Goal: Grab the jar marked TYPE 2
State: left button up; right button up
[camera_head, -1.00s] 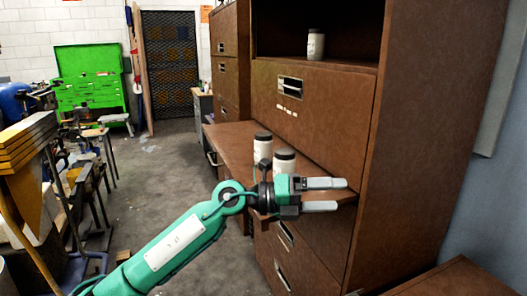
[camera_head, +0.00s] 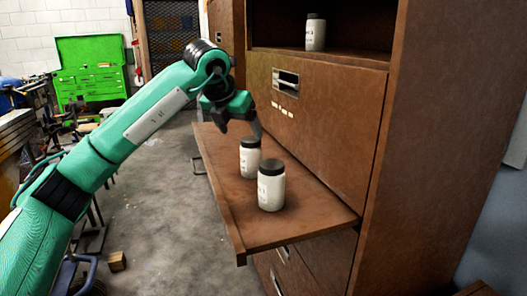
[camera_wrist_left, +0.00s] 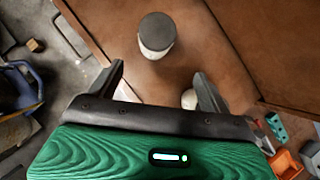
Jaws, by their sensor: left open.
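Two white jars with dark lids stand upright on the pulled-out brown shelf (camera_head: 225,185): a nearer jar (camera_head: 271,188) and a farther jar (camera_head: 250,158). A third white jar (camera_head: 315,33) stands in the open upper compartment. The label print is too small to read, so I cannot tell which is TYPE 2. In the left wrist view, one jar (camera_wrist_left: 156,40) stands ahead of the open fingers (camera_wrist_left: 159,72), and another (camera_wrist_left: 189,98) is mostly hidden by the right finger. My right gripper is not in view.
The brown cabinet front (camera_head: 325,115) rises along the right of the shelf. A green tool chest (camera_head: 90,70) stands at the back left. A small wooden block (camera_head: 117,261) lies on the floor. The shelf's near right part is clear.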

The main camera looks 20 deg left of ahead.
aim_at(247, 144)
pick_arm(q)
jog(key=x, duration=0.7)
jog(key=shift+w+a, duration=0.2)
jog(key=shift+w, duration=0.3)
jog(key=shift+w+f+p, duration=0.25)
jog(key=shift+f+p, duration=0.1)
jog(key=shift+p, duration=0.05)
jog(key=x, duration=0.4)
jog(key=shift+w+a+f+p, duration=0.15)
jog(key=shift+w+p, duration=0.1)
jog(key=shift+p, duration=0.05)
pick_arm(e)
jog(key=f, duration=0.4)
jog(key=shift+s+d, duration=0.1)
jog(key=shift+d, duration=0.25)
pick_arm(q)
jog(key=shift+s, duration=0.1)
jog(key=shift+c, duration=0.2)
jog(key=c, duration=1.3)
jog(key=shift+c, duration=0.2)
